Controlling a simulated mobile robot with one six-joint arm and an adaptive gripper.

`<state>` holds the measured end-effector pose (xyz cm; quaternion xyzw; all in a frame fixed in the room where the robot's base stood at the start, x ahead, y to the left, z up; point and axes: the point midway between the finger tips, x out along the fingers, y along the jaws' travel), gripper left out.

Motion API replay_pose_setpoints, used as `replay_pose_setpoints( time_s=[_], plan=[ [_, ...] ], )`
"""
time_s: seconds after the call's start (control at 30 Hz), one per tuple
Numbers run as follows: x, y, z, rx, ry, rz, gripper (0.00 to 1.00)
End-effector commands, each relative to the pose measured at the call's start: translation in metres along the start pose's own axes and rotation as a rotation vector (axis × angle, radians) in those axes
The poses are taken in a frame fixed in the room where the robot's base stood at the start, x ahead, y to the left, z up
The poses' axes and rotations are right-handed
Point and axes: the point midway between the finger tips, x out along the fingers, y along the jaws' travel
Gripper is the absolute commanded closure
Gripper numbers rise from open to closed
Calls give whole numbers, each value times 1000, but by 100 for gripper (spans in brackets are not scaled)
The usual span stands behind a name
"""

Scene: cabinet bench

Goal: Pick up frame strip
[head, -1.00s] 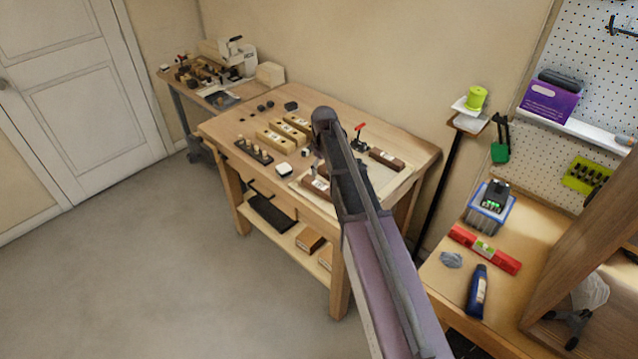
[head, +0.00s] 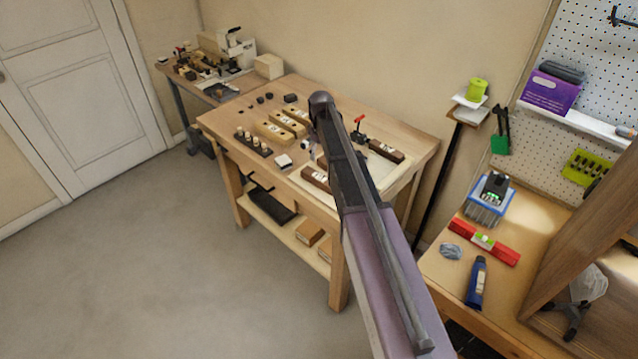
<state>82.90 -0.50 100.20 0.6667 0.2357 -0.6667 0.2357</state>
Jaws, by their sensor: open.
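Two dark brown strips with white labels lie on the workbench; I cannot tell which one is the frame strip. One brown strip (head: 316,180) is near the front edge, partly hidden by my arm. The other brown strip (head: 386,151) lies to the right of my arm, in full view. My gripper (head: 313,156) is small and mostly hidden beside my arm, above the bench just behind the nearer strip. It is open, and I see nothing held in it. Its exact gap to the strip cannot be told.
A pale board (head: 392,184) lies under the strips. A red-handled clamp (head: 358,132) stands close to the right of my arm. Tan blocks (head: 272,132), a peg rack (head: 252,143) and a small white-topped block (head: 284,161) stand to the left.

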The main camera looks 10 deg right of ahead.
Motion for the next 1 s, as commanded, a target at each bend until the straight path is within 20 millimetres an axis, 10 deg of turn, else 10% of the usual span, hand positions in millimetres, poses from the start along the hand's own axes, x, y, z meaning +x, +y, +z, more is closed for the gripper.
replay_pose_setpoints(
  time_s=[1.0],
  plan=[
    [72, -1, -1, -1, 0, 0, 3]
  ],
)
